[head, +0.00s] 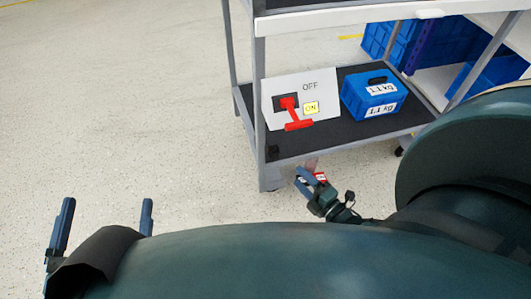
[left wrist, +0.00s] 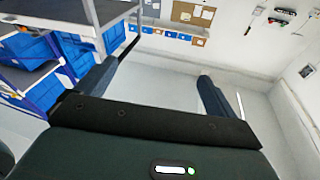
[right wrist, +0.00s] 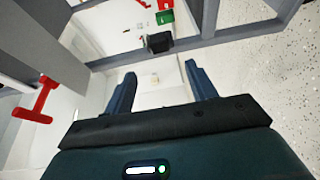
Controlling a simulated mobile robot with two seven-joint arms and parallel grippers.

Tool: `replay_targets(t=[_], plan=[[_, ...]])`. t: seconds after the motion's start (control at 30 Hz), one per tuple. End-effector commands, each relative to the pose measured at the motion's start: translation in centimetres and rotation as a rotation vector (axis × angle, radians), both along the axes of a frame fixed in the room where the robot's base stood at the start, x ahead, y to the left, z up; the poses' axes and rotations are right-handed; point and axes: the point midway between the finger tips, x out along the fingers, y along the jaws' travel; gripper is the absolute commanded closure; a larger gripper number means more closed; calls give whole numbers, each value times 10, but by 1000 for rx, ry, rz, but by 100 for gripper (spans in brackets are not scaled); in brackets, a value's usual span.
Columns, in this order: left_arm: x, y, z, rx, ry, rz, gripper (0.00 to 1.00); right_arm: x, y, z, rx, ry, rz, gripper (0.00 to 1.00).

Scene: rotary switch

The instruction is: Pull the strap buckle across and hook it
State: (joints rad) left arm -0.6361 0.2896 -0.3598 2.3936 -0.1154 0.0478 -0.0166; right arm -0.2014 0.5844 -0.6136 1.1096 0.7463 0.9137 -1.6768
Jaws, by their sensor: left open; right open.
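No strap or buckle is visible in any view. A white panel (head: 276,91) marked OFF and ON stands on the cart's dark shelf. A red T-shaped handle (head: 297,124) is on its front, its crossbar hanging toward the ON side; a red handle (right wrist: 38,98) also shows at the left of the right wrist view. My right gripper (head: 311,178) is open, below and in front of the cart's front edge, apart from the handle. My left gripper (head: 107,205) is open and empty over bare floor at the lower left, far from the panel.
A blue box (head: 372,96) with a weight label sits right of the panel on the shelf (head: 335,135). A grey cart post (head: 259,100) rises at the panel's left edge, and an upper shelf overhangs. Blue crates (head: 440,45) stand behind. The floor at left (head: 120,100) is clear.

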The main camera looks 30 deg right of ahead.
Motion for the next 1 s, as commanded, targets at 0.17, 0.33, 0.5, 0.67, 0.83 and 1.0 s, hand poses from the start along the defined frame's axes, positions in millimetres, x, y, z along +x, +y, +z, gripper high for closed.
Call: replay_targets(t=[0.17, 0.33, 0.5, 0.67, 0.83, 1.0], plan=[[0, -1, -1, -16, -5, -7, 6, 18, 1, -1, -10, -10, -3, 44], [0, -3, -3, -44, -7, -18, 6, 53, 7, -2, -8, -11, -1, 44], [0, -5, -4, -79, -8, -35, 6, 88, 12, -3, -8, -9, -1, 44], [2, -6, 1, -94, -41, -49, 6, 113, 16, -2, -8, -8, -2, 44], [5, -5, 11, -84, -107, -51, 6, 126, 19, -1, -7, -5, -1, 44], [6, -4, 15, -83, -123, -52, 6, 129, 19, 0, -7, -4, -2, 44]])
